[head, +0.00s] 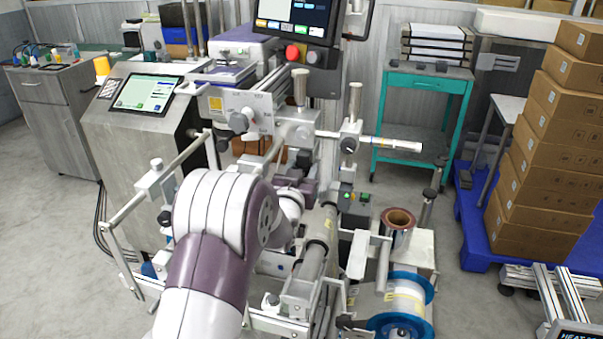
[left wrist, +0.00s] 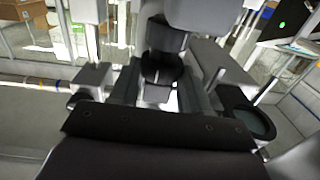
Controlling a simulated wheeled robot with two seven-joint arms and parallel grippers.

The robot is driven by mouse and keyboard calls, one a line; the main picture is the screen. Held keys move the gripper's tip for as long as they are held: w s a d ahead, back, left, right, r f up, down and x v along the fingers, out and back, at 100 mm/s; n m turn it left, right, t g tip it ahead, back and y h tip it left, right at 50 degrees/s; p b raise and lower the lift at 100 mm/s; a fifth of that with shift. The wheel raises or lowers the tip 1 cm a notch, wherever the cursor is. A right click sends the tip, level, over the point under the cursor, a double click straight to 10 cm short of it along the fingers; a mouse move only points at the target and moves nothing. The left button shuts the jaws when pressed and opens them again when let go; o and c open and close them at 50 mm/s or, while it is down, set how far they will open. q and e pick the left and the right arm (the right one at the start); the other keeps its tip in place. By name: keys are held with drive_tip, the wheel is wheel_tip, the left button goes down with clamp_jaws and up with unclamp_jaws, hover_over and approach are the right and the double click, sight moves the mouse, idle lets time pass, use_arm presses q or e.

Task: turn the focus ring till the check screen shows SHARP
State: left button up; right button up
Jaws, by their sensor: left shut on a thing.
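My left gripper (head: 303,187) is at the machine's middle, its fingers mostly hidden behind my own arm in the head view. In the left wrist view, the gripper's two fingers (left wrist: 162,92) close on a dark round part (left wrist: 160,66), which looks like the focus ring. Two screens show: a dark monitor with coloured buttons (head: 297,14) at the top, and a slanted light-green screen (head: 146,94) on the left cabinet. I cannot read the word SHARP on either, nor tell which is the check screen. My right gripper is not in view.
The machine's rollers and frame rails (head: 316,245) stand close around my left gripper. A blue-rimmed reel (head: 428,290) and a brown roll (head: 398,222) are to the right. A teal cart (head: 425,128) and stacked cartons (head: 545,160) stand farther back, with grey floor between.

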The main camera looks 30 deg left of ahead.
use_arm(q)
drive_tip(key=shift+w+d+f+n+y+b, duration=0.1)
drive_tip(key=shift+d+n+y+b, duration=0.1)
drive_tip(key=shift+n+y+b, duration=0.3)
drive_tip(key=shift+r+n+g+y, duration=0.2)
drive_tip(key=shift+n+g+y, duration=0.6)
drive_tip(key=shift+y, duration=0.4)
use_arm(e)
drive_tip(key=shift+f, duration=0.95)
use_arm(q)
drive_tip(key=o, duration=1.1)
drive_tip(key=v, duration=1.2)
drive_tip(key=shift+s+d+f+b, duration=0.1)
drive_tip(key=shift+s+d+b, duration=0.2)
drive_tip(key=shift+b, duration=0.1)
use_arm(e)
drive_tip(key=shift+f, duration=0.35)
